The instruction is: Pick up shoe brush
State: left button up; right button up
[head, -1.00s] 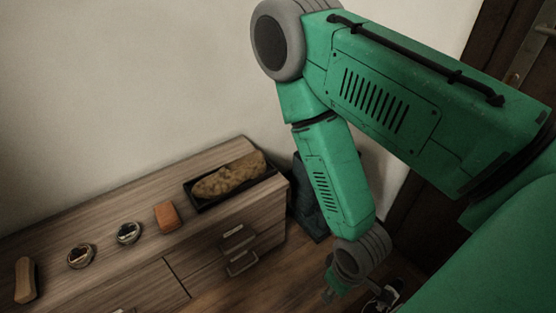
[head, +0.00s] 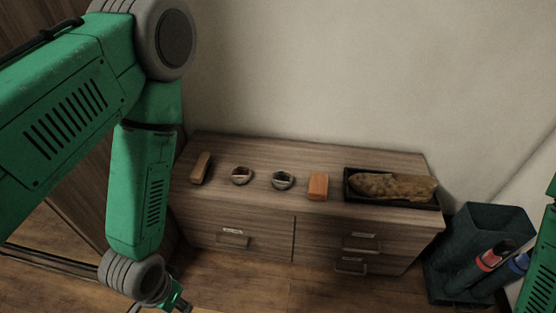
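A brown elongated block (head: 200,168), which looks like the shoe brush, lies at the left end of the wooden cabinet top (head: 262,154). An orange block (head: 318,186) lies further right; I cannot tell its kind. My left gripper (head: 178,302) hangs at the bottom edge of the head view, below and in front of the cabinet, apart from the brown block. It is small and partly cut off, so its finger opening is unclear. A part of my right arm shows at the right edge, but its gripper is out of view.
Two round tins (head: 242,175) (head: 283,180) stand between the blocks. A dark tray (head: 393,199) with a brown lumpy item (head: 392,186) is at the right end. Drawers with handles (head: 233,240) face me. A dark bin (head: 466,233) with red and blue cylindrical items stands right of the cabinet.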

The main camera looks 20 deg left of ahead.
aim_at(197, 175)
jog(key=i+j+u, duration=0.15)
jog(key=i+u, duration=0.25)
jog(key=i, duration=0.45)
